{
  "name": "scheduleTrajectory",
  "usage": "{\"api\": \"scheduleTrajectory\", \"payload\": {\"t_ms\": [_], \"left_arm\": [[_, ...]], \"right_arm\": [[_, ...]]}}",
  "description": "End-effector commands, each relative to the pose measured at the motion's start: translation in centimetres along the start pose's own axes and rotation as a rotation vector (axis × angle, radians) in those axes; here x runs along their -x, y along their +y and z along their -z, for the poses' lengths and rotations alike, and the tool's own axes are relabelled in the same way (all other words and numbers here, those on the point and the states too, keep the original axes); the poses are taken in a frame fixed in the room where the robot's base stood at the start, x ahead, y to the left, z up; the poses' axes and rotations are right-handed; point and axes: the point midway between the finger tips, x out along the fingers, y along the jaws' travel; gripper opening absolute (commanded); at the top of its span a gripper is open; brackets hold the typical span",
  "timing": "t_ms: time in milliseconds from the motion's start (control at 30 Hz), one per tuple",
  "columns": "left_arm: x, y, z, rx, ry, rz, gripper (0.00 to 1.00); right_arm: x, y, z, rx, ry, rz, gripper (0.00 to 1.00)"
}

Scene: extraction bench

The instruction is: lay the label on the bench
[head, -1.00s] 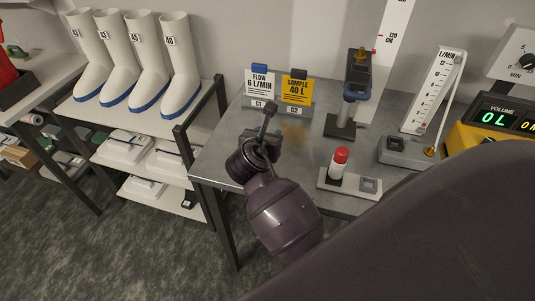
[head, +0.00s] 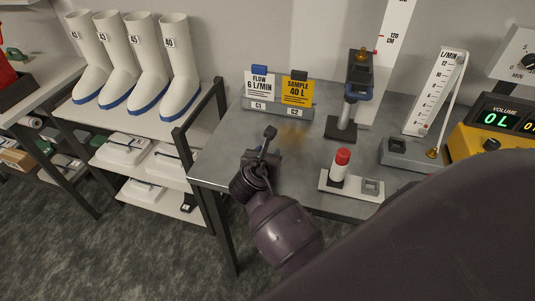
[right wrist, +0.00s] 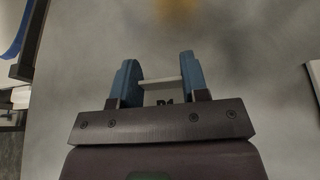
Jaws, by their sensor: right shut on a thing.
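My right gripper (head: 268,136) is over the front left part of the grey metal bench (head: 225,150). In the right wrist view its two blue fingers (right wrist: 160,80) are shut on a thin white label (right wrist: 160,84), seen nearly edge-on between them. Dark marks show just below the white strip. The bare bench top (right wrist: 260,60) lies beyond the fingers; I cannot tell how far above it the label is. In the head view the label cannot be made out at the gripper. My left gripper is not in view.
A holder with a white FLOW card (head: 260,88) and a yellow SAMPLE card (head: 296,91) stands behind the gripper, near a brownish stain (head: 292,135). A shelf with white boots (head: 180,60) is left.

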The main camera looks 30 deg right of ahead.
Motion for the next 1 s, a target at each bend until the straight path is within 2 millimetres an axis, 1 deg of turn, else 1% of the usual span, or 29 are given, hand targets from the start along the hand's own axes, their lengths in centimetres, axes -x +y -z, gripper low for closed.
{"api": "scheduleTrajectory", "payload": {"t_ms": [33, 67, 200, 567, 667, 767, 900, 1000], "left_arm": [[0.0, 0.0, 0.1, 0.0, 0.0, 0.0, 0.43], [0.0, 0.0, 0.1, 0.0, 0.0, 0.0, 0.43], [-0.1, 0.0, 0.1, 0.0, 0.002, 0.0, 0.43], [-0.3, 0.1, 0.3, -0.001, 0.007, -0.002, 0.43], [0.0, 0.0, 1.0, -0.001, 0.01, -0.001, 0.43], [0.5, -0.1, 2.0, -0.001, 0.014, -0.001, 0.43], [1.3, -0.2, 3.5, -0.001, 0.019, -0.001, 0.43], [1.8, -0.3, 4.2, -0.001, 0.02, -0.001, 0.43]], "right_arm": [[-0.1, 0.0, 0.1, 0.001, 0.0, 0.0, 0.2], [-0.1, 0.0, 0.1, 0.0, 0.0, 0.0, 0.44], [-0.1, 0.0, 0.1, 0.0, 0.0, 0.0, 0.66], [0.1, 0.0, -0.1, 0.0, -0.001, 0.0, 0.67], [0.8, 0.0, -0.4, 0.001, 0.001, 0.0, 0.67], [1.9, 0.0, -0.5, 0.0, 0.0, -0.001, 0.67], [3.7, 0.0, -0.6, 0.001, 0.001, -0.001, 0.67], [4.9, 0.0, -0.6, 0.002, 0.001, 0.0, 0.67]]}}
